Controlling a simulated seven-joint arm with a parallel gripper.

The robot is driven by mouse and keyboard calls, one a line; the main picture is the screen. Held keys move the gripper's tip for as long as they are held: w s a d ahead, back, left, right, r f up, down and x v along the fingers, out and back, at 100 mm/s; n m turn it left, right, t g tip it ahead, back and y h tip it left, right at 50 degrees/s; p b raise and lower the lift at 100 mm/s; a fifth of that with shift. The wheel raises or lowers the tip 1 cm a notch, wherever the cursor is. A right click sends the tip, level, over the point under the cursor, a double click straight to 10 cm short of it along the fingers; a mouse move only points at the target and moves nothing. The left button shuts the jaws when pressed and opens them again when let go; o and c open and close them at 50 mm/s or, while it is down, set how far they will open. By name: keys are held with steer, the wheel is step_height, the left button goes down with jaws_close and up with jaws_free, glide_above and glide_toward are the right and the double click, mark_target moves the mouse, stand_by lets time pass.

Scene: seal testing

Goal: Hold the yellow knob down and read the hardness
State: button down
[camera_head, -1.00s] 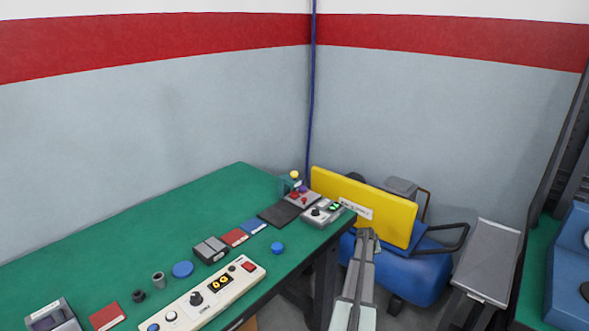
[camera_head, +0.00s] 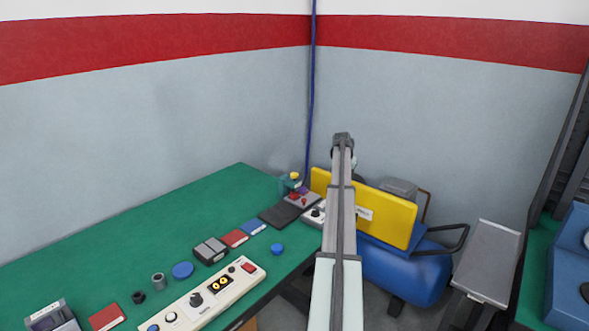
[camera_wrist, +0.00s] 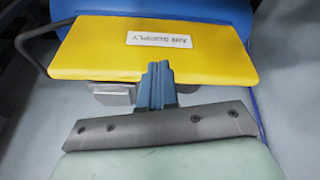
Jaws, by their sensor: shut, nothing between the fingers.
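The small yellow knob (camera_head: 294,175) tops a teal device (camera_head: 289,184) at the far right corner of the green table, in the head view. A grey unit (camera_head: 313,214) stands in front of it, partly covered by my arm; its display is hidden. My gripper (camera_wrist: 158,70) shows in the wrist view with its blue-grey fingers shut together and empty, over a yellow panel (camera_wrist: 215,55). In the head view my arm reaches up to the right of the knob, apart from it, and the fingers are mostly hidden behind the wrist. The knob is not in the wrist view.
The yellow panel (camera_head: 395,218) stands above a blue tank (camera_head: 405,275) right of the table. A grey unit with red and purple knobs (camera_head: 301,197) sits beside the teal device. A white control box (camera_head: 215,295) and several small items lie along the table. A blue cable hangs in the corner.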

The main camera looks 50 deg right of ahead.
steer(key=w+a+r+m+y, duration=0.1)
steer(key=w+a+r+y, duration=0.1)
steer(key=w+a+r, duration=0.7)
step_height(320, 180, up, 12)
steer(key=m+y, duration=0.2)
glide_above(295, 174)
steer(key=shift+s+a, duration=0.2)
steer(key=shift+a, duration=0.2)
steer(key=shift+f, duration=0.1)
steer(key=f, duration=1.4)
steer(key=shift+w+d, duration=0.2)
steer(key=shift+d, duration=0.05)
